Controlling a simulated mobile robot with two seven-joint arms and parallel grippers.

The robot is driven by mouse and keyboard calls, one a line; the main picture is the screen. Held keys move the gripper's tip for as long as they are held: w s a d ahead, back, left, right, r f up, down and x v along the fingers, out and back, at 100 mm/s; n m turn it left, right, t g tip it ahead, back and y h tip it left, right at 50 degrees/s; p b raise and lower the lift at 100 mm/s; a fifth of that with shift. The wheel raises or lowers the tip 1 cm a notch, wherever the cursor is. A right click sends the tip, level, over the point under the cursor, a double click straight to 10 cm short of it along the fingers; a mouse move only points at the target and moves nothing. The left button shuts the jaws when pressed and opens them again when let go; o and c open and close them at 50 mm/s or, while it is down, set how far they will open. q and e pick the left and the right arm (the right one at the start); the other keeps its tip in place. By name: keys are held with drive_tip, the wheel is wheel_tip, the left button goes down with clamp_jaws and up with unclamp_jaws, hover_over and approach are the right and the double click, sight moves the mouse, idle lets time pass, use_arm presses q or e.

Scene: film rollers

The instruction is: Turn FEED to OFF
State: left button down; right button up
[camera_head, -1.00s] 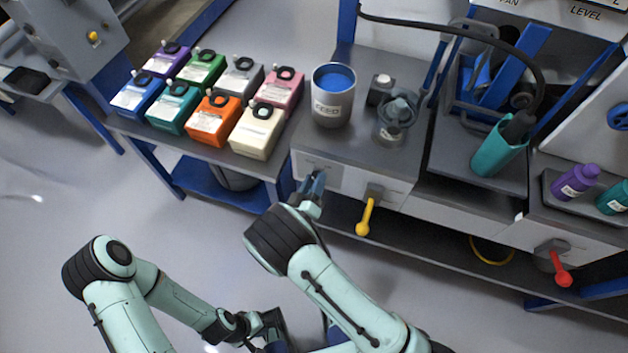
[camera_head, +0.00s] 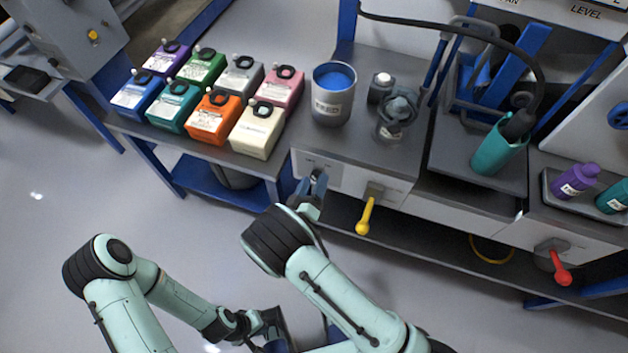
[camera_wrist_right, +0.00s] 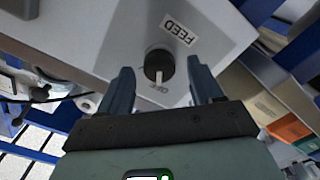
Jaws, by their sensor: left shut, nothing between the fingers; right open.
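The FEED knob (camera_wrist_right: 159,64) is a round black dial with a pale pointer on a light grey panel (camera_wrist_right: 205,72). The FEED label (camera_wrist_right: 179,28) is beside it. In the right wrist view the pointer is toward the gripper side, near small lettering that seems to read OFF. My right gripper (camera_head: 316,182) is open, its fingers on either side of the knob; contact cannot be told. In the head view the gripper largely hides the knob. My left gripper (camera_head: 268,326) is shut and empty, low in the head view, well away from the panel.
A yellow lever (camera_head: 366,216) hangs just right of the FEED panel, and a red lever (camera_head: 560,268) is farther right. A cup of blue paint (camera_head: 333,105) and a glass jar (camera_head: 393,122) stand above. Several coloured boxes (camera_head: 208,122) are on the left bench.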

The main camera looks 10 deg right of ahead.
drive_tip(key=v, duration=1.2)
drive_tip(key=shift+s, duration=0.2)
drive_tip(key=s+d+f+m+g+y+p, duration=0.1)
drive_tip(key=s+d+f+g+y+p, duration=0.15)
drive_tip(key=d+f+g, duration=0.35)
drive_tip(key=s+d+f+m+g+y+p, duration=0.2)
drive_tip(key=d+f+g+y+p, duration=0.15)
drive_tip(key=f, duration=0.45)
drive_tip(key=s+a+r+m+g+y+p, duration=0.1)
drive_tip(key=s+r+m+g+y+p, duration=0.2)
drive_tip(key=s, duration=1.1)
drive_tip(key=g+y, duration=0.3)
drive_tip(key=y, duration=0.1)
drive_tip(key=shift+s+a+r+y, duration=0.15)
drive_tip(key=shift+s+a+y, duration=0.05)
drive_tip(key=shift+a+y, duration=0.1)
drive_tip(key=shift+g, duration=0.25)
